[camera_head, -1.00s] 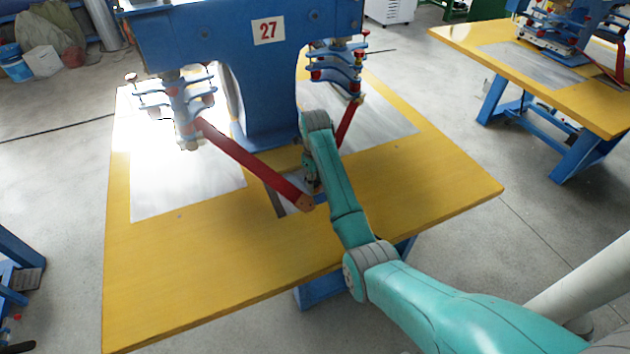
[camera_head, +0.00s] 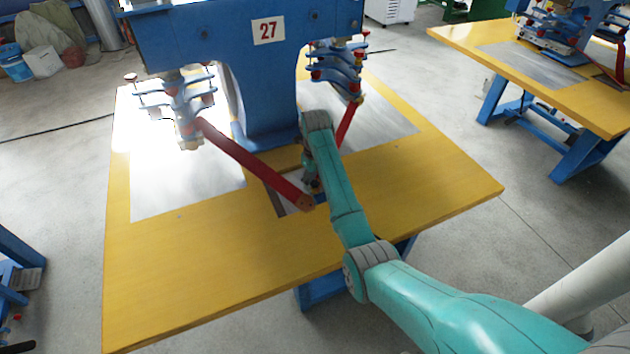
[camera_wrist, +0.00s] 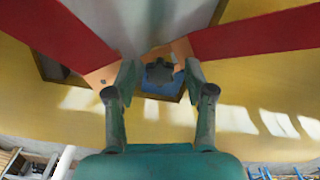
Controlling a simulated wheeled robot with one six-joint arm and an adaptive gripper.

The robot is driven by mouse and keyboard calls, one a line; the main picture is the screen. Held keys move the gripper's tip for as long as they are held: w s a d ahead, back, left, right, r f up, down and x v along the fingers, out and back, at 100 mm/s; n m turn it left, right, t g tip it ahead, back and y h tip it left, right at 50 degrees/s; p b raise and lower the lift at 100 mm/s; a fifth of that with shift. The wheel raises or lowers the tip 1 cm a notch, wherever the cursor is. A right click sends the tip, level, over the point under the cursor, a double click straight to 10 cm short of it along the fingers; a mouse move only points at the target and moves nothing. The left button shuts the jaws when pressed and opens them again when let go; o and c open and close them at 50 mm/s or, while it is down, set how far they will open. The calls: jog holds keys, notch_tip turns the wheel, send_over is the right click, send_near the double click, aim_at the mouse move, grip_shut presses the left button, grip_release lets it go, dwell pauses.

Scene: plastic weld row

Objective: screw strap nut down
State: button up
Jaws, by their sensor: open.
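The strap nut (camera_wrist: 160,78) is a dark, lobed knob in the middle of the wrist view, over a blue part. Two red straps, the left one (camera_wrist: 62,38) and the right one (camera_wrist: 255,35), run in toward it with orange-brown ends. My gripper (camera_wrist: 161,76) is open, with one finger on each side of the nut; I cannot tell whether either finger touches it. In the head view the straps (camera_head: 255,165) (camera_head: 348,122) hang down from the blue press, and my arm largely hides the gripper and the nut.
The blue press (camera_head: 268,105) marked 27 rises close behind the arm. Its lever clusters (camera_head: 180,105) (camera_head: 338,65) stand on both sides. The yellow table (camera_head: 190,270) is clear at the front, with grey plates (camera_head: 185,185) toward the back.

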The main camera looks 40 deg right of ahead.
jog(key=n, duration=0.8)
jog(key=shift+n, duration=0.3)
jog(key=n, duration=0.9)
jog(key=shift+n, duration=0.3)
